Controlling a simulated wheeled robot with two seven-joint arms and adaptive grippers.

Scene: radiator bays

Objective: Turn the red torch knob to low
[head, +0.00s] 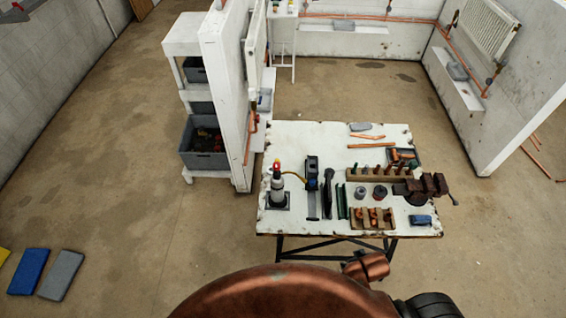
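The torch (277,184) stands upright near the left edge of the white workbench (300,140), on a dark square base (272,202). Its red knob (277,166) is at the top of the pale cylinder. The knob is too small for me to read its setting. A yellow hose (295,175) runs right from the torch toward a dark blue-black tool (312,172). Neither of my grippers shows in the head view, and nothing is touching the torch or knob.
A vise (428,188) is on the bench's right side. A wooden tray with copper fittings (356,225) sits at the front. A white partition wall (228,90) stands close behind the bench's left side. Floor left of the bench is clear; blue (29,271) and grey (61,275) slabs lie farther left.

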